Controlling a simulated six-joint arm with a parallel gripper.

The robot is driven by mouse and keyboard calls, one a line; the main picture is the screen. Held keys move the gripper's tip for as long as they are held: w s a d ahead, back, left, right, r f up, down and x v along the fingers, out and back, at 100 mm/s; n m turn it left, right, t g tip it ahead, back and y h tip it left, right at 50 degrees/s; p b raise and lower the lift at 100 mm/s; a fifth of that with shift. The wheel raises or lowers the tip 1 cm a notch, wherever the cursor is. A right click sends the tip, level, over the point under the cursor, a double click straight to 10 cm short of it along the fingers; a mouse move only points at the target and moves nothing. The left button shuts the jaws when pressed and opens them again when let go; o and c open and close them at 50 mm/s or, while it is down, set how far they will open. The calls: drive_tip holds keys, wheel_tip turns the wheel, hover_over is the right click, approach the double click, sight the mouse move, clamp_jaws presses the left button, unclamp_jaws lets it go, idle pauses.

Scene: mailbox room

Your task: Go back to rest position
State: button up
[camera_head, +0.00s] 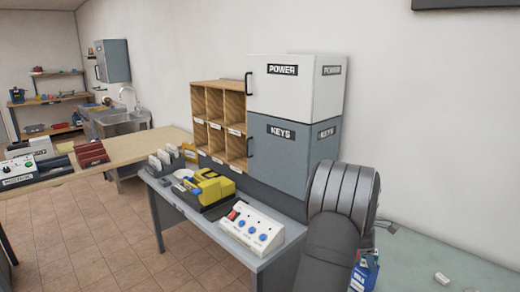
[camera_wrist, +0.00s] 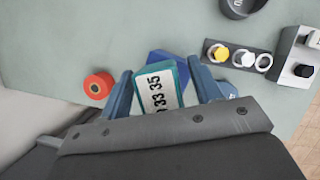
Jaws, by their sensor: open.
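My gripper (camera_wrist: 160,92) is open in the wrist view, its two blue fingers spread apart. A teal-edged item with a white number label (camera_wrist: 158,90) shows between the fingers, with a blue item (camera_wrist: 168,57) just behind it. I cannot tell whether the fingers touch the teal item. In the head view my dark arm stands at the right, and the fingertips cannot be made out clearly there.
In the wrist view a red round item (camera_wrist: 98,86) lies left of the fingers, and a grey holder with round pieces (camera_wrist: 238,60) lies right. In the head view the POWER cabinet (camera_head: 292,90), KEYS cabinet (camera_head: 285,147) and wooden pigeonholes (camera_head: 220,87) stand behind the desk, near my arm.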

drive_tip(key=r, duration=0.3)
drive_tip(key=s+r, duration=0.1)
drive_tip(key=r, duration=0.1)
drive_tip(key=shift+d+r, duration=0.15)
drive_tip(key=shift+d, duration=0.1)
drive_tip(key=s+d+r, duration=0.5)
drive_tip(key=s+r, duration=0.1)
drive_tip(key=s, duration=0.4)
drive_tip(key=s+d+f+m, duration=0.1)
drive_tip(key=s+d+f, duration=0.4)
drive_tip(key=s+d, duration=0.5)
drive_tip(key=s+d+f+m, duration=0.2)
drive_tip(key=s+d+f, duration=0.45)
drive_tip(key=d, duration=0.55)
drive_tip(key=shift+g+y, duration=0.3)
drive_tip(key=shift+g, duration=0.1)
drive_tip(key=w+f, duration=0.1)
drive_tip(key=w, duration=0.1)
drive_tip(key=w+f, duration=0.2)
drive_tip(key=w, duration=0.1)
drive_tip(key=w+f, duration=0.2)
drive_tip(key=shift+w+d, duration=0.3)
